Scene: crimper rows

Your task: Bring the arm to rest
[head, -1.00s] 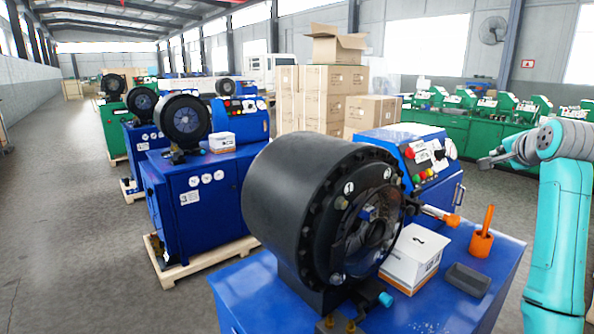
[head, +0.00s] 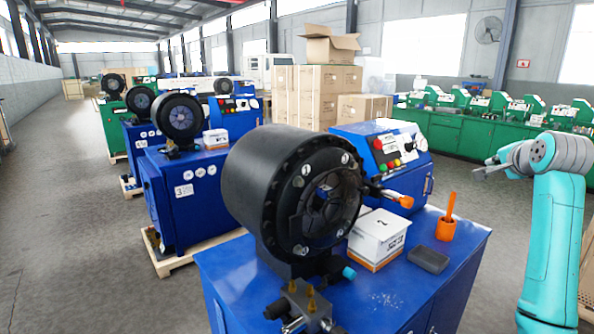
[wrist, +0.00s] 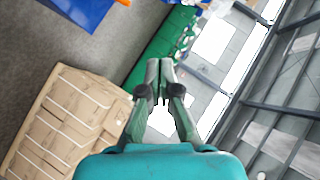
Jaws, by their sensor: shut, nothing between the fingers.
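My arm stands at the right of the head view, its teal links bent, beside the nearest blue machine. My gripper (head: 487,169) points left and is held in the air, to the right of that machine and clear of it. In the wrist view my gripper (wrist: 160,100) has its two fingers together at the tips, with nothing held. The floor, the wall and the windows show behind it, tilted.
The nearest crimper (head: 297,190) with its black round head stands on a blue bench. On the bench are a white box (head: 378,238), an orange cup (head: 446,229) and a dark tray (head: 429,260). Green machines (head: 470,135) line the back right. Cardboard boxes (head: 318,95) stand behind.

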